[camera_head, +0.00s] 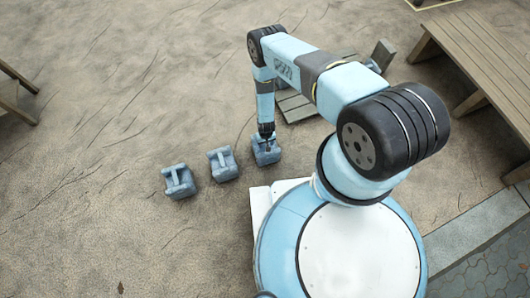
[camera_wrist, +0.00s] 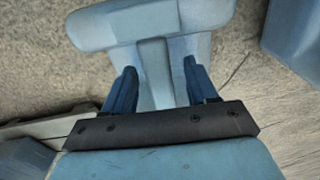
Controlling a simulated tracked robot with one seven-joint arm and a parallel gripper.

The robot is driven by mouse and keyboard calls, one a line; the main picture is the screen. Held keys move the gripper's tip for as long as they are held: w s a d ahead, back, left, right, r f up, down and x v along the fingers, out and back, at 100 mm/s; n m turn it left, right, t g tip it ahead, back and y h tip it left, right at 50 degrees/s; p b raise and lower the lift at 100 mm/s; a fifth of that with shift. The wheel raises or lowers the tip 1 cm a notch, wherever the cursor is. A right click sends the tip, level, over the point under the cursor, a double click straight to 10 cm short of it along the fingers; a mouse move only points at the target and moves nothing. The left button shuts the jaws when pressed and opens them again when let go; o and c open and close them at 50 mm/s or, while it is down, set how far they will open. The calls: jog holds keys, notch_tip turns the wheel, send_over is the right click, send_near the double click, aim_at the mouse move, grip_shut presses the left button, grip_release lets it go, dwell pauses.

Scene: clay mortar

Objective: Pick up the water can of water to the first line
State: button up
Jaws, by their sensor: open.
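Several similar blue-grey cans stand in a slanted row on the sandy ground: a left one (camera_head: 180,182), a middle one (camera_head: 222,164) and a right one (camera_head: 268,155). My gripper (camera_head: 267,137) points down at the right can, which it partly hides. In the wrist view my gripper (camera_wrist: 156,82) is open, with its two dark blue fingers on either side of the narrow handle bar (camera_wrist: 155,70) of a light blue can (camera_wrist: 150,27). The fingers look apart from the bar. Any line or water level on the cans cannot be made out.
Another blue can (camera_wrist: 295,35) shows at the upper right of the wrist view. A wooden pallet-like piece (camera_head: 297,107) lies behind the right can. A wooden bench (camera_head: 490,60) stands at the right. Open sand lies left of and behind the cans.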

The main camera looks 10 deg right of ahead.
jog(key=shift+f, duration=0.35)
grip_shut()
dwell(0.3)
dwell(0.9)
